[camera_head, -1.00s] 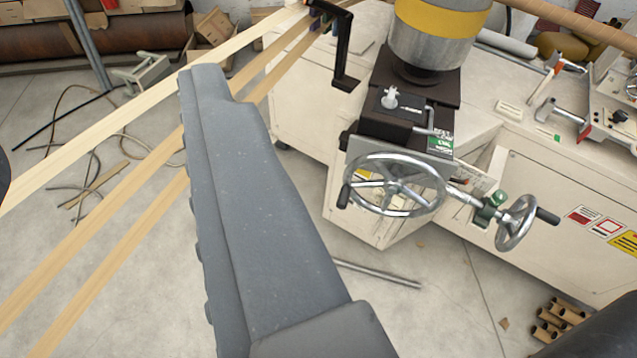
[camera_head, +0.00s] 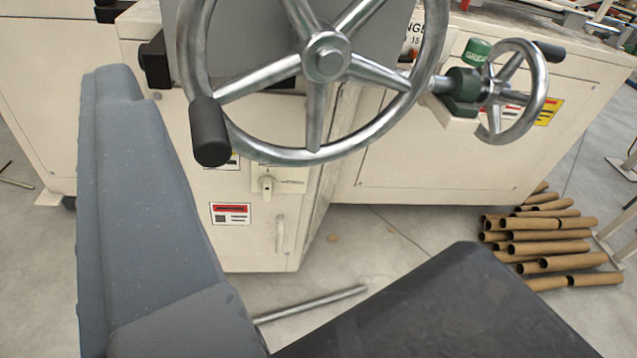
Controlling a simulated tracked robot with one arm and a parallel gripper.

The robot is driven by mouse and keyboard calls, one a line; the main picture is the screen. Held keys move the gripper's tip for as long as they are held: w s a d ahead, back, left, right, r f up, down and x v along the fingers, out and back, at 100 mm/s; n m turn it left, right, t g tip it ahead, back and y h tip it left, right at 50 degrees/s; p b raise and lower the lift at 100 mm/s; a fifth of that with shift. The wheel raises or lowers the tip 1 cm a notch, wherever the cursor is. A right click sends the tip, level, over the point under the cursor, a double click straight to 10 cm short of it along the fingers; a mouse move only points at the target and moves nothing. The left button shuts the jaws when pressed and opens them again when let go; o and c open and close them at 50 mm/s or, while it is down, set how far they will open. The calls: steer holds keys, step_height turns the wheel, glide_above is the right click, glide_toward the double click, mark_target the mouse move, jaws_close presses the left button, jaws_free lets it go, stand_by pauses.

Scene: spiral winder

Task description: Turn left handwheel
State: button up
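The left handwheel (camera_head: 327,54) is the large metal spoked wheel at the upper middle, cut off by the top edge. Its black handle (camera_head: 209,131) sticks out at the wheel's lower left. A smaller handwheel (camera_head: 516,90) with a dark knob stands to its right, joined by a shaft with a green block (camera_head: 463,84). One long grey finger of my gripper (camera_head: 140,190) shows at the left, with its tip left of the large wheel and apart from its handle in the picture. A dark part fills the lower right. Whether the gripper is open is unclear.
The cream machine cabinet (camera_head: 440,165) stands behind the wheels. Several brown cardboard tubes (camera_head: 540,240) lie on the floor at the right. A metal rod (camera_head: 310,304) lies on the floor at the lower middle. The floor around it looks clear.

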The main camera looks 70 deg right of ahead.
mark_target(215, 159)
steer(key=s+d+f+g+h, duration=0.1)
steer(key=s+d+f+h, duration=0.25)
steer(key=f, duration=0.55)
steer(key=shift+y, duration=0.45)
steer(key=b+x, duration=0.3)
steer(key=x, duration=1.1)
steer(key=shift+s+d+b, duration=0.15)
steer(key=shift+b, duration=0.15)
